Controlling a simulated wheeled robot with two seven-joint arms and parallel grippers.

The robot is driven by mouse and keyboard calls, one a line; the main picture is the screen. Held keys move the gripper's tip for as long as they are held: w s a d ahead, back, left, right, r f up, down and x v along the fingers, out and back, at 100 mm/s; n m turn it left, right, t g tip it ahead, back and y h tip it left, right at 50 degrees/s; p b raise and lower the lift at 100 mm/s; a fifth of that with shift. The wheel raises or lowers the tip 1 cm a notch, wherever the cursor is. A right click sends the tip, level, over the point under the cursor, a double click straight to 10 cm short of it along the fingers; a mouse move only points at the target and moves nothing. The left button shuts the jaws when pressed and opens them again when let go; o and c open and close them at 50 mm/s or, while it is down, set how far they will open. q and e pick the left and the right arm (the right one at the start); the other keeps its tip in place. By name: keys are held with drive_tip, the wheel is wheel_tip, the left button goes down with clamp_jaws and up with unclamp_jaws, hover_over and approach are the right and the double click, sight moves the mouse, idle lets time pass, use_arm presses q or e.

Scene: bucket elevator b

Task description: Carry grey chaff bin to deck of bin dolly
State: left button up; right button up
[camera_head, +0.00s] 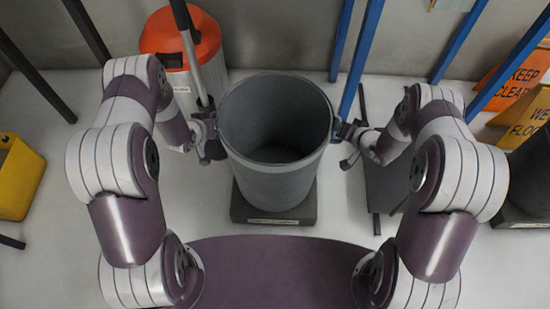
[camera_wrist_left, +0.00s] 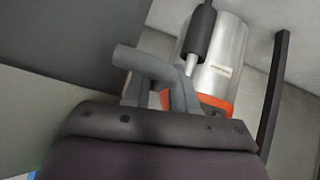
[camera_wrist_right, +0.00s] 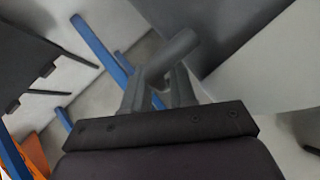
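The grey chaff bin (camera_head: 277,182) is upright and open-topped in the middle of the head view, between my two arms. Its dark wall also shows in the left wrist view (camera_wrist_left: 60,35) and the right wrist view (camera_wrist_right: 215,30). My left gripper (camera_head: 212,138) is at its left side and my right gripper (camera_head: 346,134) at its right. Each appears shut on a grey bar-like side handle, seen in the left wrist view (camera_wrist_left: 145,64) and right wrist view (camera_wrist_right: 172,56). Below the bin is a dark, labelled slab (camera_head: 243,213); I cannot tell whether they touch. I cannot identify the dolly surely.
A dark flat-topped object (camera_head: 384,190) with black bars stands right of the bin. An orange-and-silver drum (camera_head: 207,65) is behind left. Blue posts (camera_head: 361,60) rise behind. A yellow container (camera_head: 18,180) stands left, warning signs (camera_head: 525,72) right. Floor between is partly clear.

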use_arm(q)
drive_tip(key=shift+w+f, duration=0.1)
use_arm(e)
drive_tip(key=shift+w, duration=0.1)
use_arm(q)
drive_tip(key=shift+c, duration=0.2)
use_arm(e)
drive_tip(key=shift+c, duration=0.2)
use_arm(q)
clamp_jaws()
use_arm(e)
clamp_jaws()
idle(0.6)
